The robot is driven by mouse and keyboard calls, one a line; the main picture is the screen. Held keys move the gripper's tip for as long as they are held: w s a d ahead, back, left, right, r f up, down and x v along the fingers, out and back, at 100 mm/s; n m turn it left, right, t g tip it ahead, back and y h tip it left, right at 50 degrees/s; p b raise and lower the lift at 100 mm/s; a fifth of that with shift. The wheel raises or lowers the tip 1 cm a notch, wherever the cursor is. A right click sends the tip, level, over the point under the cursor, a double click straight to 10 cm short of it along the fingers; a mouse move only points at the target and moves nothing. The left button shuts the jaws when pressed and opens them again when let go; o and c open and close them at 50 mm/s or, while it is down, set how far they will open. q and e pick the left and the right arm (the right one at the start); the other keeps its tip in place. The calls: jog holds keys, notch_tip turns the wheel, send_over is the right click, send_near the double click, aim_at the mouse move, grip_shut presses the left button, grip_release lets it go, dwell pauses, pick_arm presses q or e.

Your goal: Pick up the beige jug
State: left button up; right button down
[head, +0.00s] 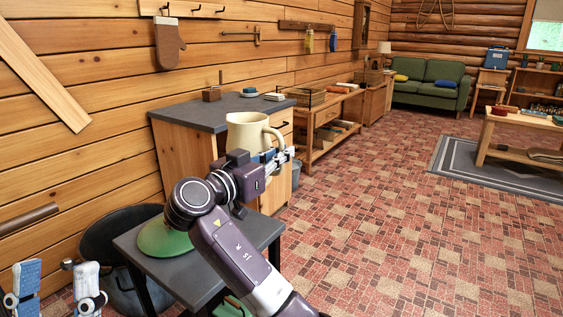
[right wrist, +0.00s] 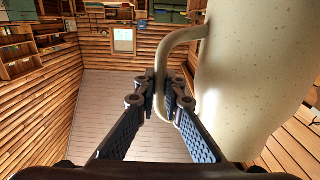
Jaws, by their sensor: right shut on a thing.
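The beige jug (head: 245,131) is upright in the middle of the head view, in front of the dark-topped cabinet. Its lower part is hidden behind my right gripper (head: 279,160). In the right wrist view the jug (right wrist: 250,75) fills the right side, and its handle (right wrist: 166,65) runs down between the fingertips of my right gripper (right wrist: 168,95), which is shut on it. I cannot see the jug's base in either view. My left gripper (head: 56,284) is at the bottom left of the head view, its two fingers wide apart with nothing between them.
A small dark table (head: 190,274) stands below my right arm, with a green rounded object (head: 163,238) on it. A black bin (head: 112,240) is beside the wall. The wooden cabinet (head: 185,149) bears small items. Red patterned floor (head: 390,220) is open to the right.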

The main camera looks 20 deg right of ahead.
aim_at(280, 135)
notch_tip(280, 135, up, 5)
jog(key=shift+f+p, duration=0.2)
jog(key=shift+p, duration=0.35)
pick_arm(q)
jog(key=w+d+f+g+y, duration=0.1)
jog(key=w+f+g, duration=0.3)
jog(key=w+f, duration=0.1)
jog(key=shift+w+f+y, duration=0.2)
jog(key=shift+w+y, duration=0.1)
jog(key=shift+w, duration=0.4)
pick_arm(e)
jog(key=shift+r, duration=0.85)
jog(key=shift+s, duration=0.1)
